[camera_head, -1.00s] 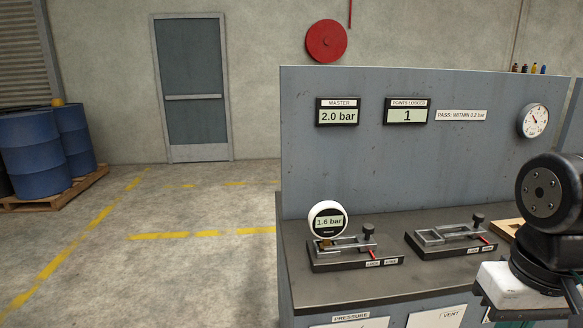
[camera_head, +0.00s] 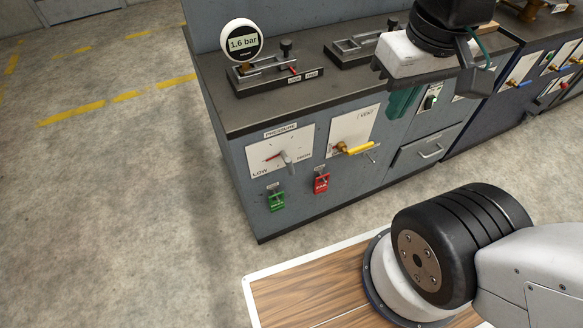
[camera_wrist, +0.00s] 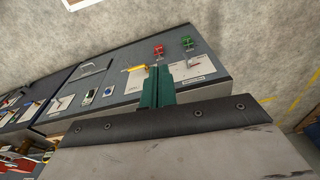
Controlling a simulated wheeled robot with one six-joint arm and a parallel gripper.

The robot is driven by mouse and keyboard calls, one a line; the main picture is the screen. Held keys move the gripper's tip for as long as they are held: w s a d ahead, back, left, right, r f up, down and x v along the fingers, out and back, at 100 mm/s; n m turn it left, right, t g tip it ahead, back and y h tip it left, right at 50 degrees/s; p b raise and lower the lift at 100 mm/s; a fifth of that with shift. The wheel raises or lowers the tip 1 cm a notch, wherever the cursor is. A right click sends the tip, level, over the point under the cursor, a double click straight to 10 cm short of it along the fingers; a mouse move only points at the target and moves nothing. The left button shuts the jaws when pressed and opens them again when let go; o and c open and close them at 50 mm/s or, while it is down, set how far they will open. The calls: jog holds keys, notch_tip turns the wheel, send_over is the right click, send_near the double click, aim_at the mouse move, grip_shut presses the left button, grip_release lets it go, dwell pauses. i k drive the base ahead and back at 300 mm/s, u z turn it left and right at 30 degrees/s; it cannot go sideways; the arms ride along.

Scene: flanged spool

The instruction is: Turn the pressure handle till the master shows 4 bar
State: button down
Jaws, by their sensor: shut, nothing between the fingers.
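The pressure handle (camera_head: 286,158) is a grey lever on a white plate marked PRESSURE, LOW and HIGH, on the front of the grey bench. A red mark shows left of its hub. The pressure plate also shows in the wrist view (camera_wrist: 196,66). A round white gauge (camera_head: 242,41) on the bench top reads 1.6 bar. My gripper (camera_head: 402,102) has green fingers, shut and empty, in front of the bench to the right of the vent plate. The fingers also show in the wrist view (camera_wrist: 157,86), apart from the pressure handle.
The vent plate (camera_head: 352,130) with a yellow lever (camera_head: 357,149) lies between the pressure plate and my gripper. A drawer (camera_head: 424,152) is to the right. Open floor lies left of the bench.

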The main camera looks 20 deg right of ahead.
aim_at(287, 160)
jog(key=u, duration=0.2)
jog(key=k, duration=0.85)
jog(key=z, duration=0.55)
